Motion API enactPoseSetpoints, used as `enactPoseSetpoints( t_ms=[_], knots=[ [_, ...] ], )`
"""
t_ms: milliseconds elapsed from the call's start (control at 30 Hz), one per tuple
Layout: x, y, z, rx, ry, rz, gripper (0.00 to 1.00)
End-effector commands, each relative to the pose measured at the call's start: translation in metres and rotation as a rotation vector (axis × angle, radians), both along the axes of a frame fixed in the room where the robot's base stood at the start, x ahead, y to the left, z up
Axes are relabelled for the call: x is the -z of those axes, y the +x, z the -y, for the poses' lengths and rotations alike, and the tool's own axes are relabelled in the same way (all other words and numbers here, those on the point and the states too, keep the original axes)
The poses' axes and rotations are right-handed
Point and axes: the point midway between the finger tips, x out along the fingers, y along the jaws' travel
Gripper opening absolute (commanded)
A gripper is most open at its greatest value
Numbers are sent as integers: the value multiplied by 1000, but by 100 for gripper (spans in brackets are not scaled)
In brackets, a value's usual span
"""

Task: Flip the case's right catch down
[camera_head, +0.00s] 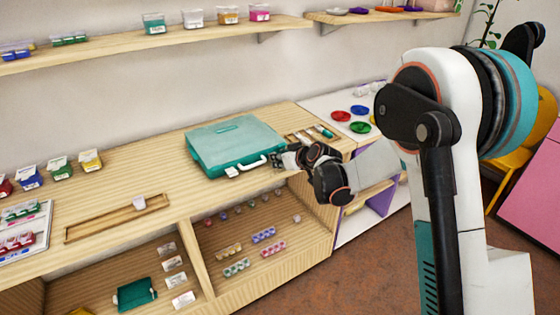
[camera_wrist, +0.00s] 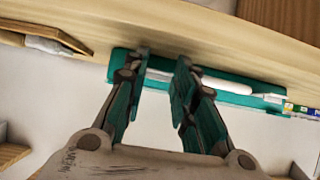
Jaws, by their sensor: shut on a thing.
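The teal case (camera_head: 236,140) lies flat and closed on the wooden counter, its white handle (camera_head: 252,163) facing the front. In the wrist view, the case's front (camera_wrist: 240,98) runs across the upper part, with the white handle (camera_wrist: 236,82) beside my fingers. My gripper (camera_head: 280,160) is at the right end of the case's front. In the wrist view, my gripper's fingertips (camera_wrist: 158,72) reach the case's edge with a narrow gap between them, shut on the right catch. The catch itself is mostly hidden by the fingers, so its angle cannot be told.
A wooden tray (camera_head: 312,134) with small items lies just right of the case. A long narrow wooden tray (camera_head: 100,226) lies on the counter at the left.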

Motion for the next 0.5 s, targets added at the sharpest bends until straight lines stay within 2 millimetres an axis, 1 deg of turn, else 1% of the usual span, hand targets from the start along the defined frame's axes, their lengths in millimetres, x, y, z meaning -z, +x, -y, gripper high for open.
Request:
enactPoseSetpoints(
  t_ms=[233,267,300,333,367,500],
  knots=[
    [0,0,1,-1,-1,0,1],
    [0,0,1,-1,-1,0,27],
    [0,0,1,-1,-1,0,37],
    [0,0,1,-1,-1,0,43],
    [0,0,1,-1,-1,0,47],
    [0,0,1,-1,-1,0,47]
  ],
)
